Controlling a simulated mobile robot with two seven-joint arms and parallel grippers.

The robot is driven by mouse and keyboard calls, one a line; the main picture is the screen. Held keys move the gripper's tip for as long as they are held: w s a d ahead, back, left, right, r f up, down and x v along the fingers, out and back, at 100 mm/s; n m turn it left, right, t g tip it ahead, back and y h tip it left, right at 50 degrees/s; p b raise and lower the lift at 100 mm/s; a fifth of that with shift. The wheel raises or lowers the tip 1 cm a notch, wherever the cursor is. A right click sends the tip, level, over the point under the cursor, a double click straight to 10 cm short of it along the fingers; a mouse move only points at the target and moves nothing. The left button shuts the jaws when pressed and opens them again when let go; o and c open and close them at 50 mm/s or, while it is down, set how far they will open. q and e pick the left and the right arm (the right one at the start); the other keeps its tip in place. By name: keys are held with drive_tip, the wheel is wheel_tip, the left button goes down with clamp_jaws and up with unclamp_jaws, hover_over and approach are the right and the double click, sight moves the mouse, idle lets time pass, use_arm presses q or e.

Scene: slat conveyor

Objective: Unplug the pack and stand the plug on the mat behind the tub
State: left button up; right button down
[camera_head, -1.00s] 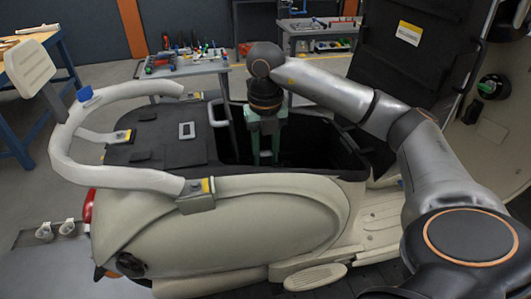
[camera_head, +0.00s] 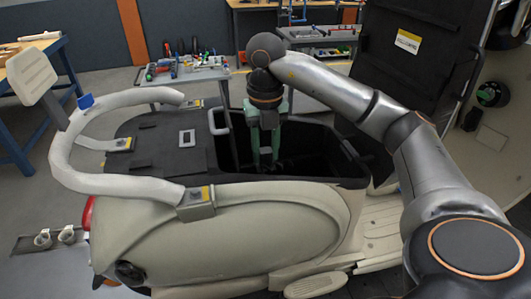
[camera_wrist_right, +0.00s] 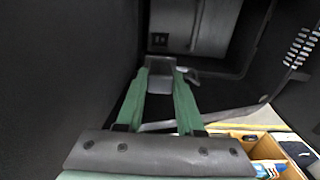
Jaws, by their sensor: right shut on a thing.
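The black tub (camera_head: 335,180) is open in the cream scooter body. My right gripper (camera_head: 265,163) reaches down into it. In the right wrist view its green fingers (camera_wrist_right: 160,72) are shut on a small grey block, which looks like the plug (camera_wrist_right: 160,64). The grey pack (camera_wrist_right: 192,25) is beyond the fingers, with a small dark socket (camera_wrist_right: 158,40) on its face. The plug looks apart from that socket, though depth is hard to judge. The black mat (camera_head: 155,148) lies behind the tub, left in the head view. My left gripper is out of view.
A light grab rail (camera_head: 62,165) curves around the mat. A grey rectangular frame (camera_head: 187,138) lies near the mat's tub side. The raised black seat lid (camera_head: 400,75) stands right of the tub. A tool table (camera_head: 185,75) is in the background.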

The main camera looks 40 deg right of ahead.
drive_tip(key=shift+r, duration=1.4)
drive_tip(key=shift+r, duration=0.2)
wheel_tip(320, 180, up, 12)
idle(0.8)
wheel_tip(320, 180, up, 7)
hover_over(266, 150)
drive_tip(key=shift+f, duration=0.1)
idle(0.6)
drive_tip(key=w+a, duration=0.2)
drive_tip(key=a, duration=0.6)
drive_tip(key=w+a, duration=0.3)
drive_tip(key=a, duration=0.5)
drive_tip(key=shift+w, duration=0.3)
